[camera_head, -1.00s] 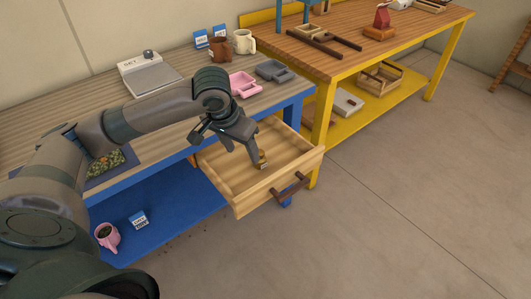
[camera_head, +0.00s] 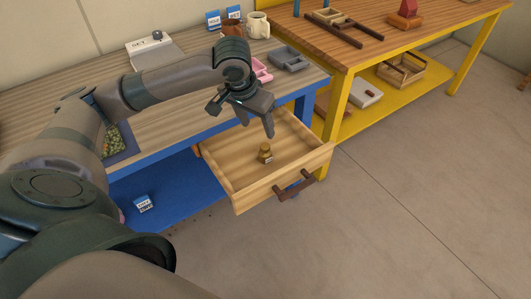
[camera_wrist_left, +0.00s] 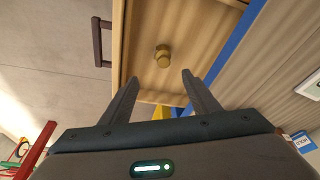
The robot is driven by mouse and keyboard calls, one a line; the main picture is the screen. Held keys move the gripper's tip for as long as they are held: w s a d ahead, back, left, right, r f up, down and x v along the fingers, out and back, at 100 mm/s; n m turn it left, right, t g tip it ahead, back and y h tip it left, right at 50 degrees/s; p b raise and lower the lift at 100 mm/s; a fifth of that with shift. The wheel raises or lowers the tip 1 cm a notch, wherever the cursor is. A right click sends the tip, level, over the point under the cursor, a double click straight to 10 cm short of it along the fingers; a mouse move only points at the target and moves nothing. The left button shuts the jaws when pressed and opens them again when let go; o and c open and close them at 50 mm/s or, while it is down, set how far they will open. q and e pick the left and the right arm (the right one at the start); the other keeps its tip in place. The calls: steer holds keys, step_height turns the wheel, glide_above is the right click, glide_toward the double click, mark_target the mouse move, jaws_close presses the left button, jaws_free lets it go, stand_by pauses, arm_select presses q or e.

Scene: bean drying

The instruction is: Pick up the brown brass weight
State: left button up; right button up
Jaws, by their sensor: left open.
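The brass weight (camera_head: 265,153) stands in the open wooden drawer (camera_head: 236,196) under the blue bench. It looks golden-brown, with a knob on top. In the left wrist view the weight (camera_wrist_left: 163,56) lies beyond the fingertips, near the middle between them. My left gripper (camera_head: 255,133) is open and empty, above the drawer and apart from the weight. Its two fingers (camera_wrist_left: 160,80) are spread in the left wrist view. My right gripper is not seen.
The drawer's front has a dark handle (camera_head: 295,185). The bench top (camera_head: 165,116) holds a scale (camera_head: 150,52), mugs, and pink and grey trays (camera_head: 290,59). A yellow-framed table (camera_head: 340,100) stands close on the right. Open floor lies in front.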

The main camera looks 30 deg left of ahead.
mark_target(264, 147)
arm_select(q)
steer(key=p+x, duration=0.1)
steer(key=x, duration=1)
steer(key=shift+f, duration=0.1)
steer(key=shift+w+f, duration=0.1)
steer(key=shift+f, duration=0.1)
steer(key=shift+w+a+f, duration=0.2)
steer(key=shift+f, duration=0.15)
steer(key=x, duration=0.1)
steer(key=p+x, duration=0.1)
steer(key=x, duration=0.2)
steer(key=shift+w+a+f, duration=0.15)
steer(key=shift+w+a, duration=0.05)
steer(key=shift+a, duration=0.05)
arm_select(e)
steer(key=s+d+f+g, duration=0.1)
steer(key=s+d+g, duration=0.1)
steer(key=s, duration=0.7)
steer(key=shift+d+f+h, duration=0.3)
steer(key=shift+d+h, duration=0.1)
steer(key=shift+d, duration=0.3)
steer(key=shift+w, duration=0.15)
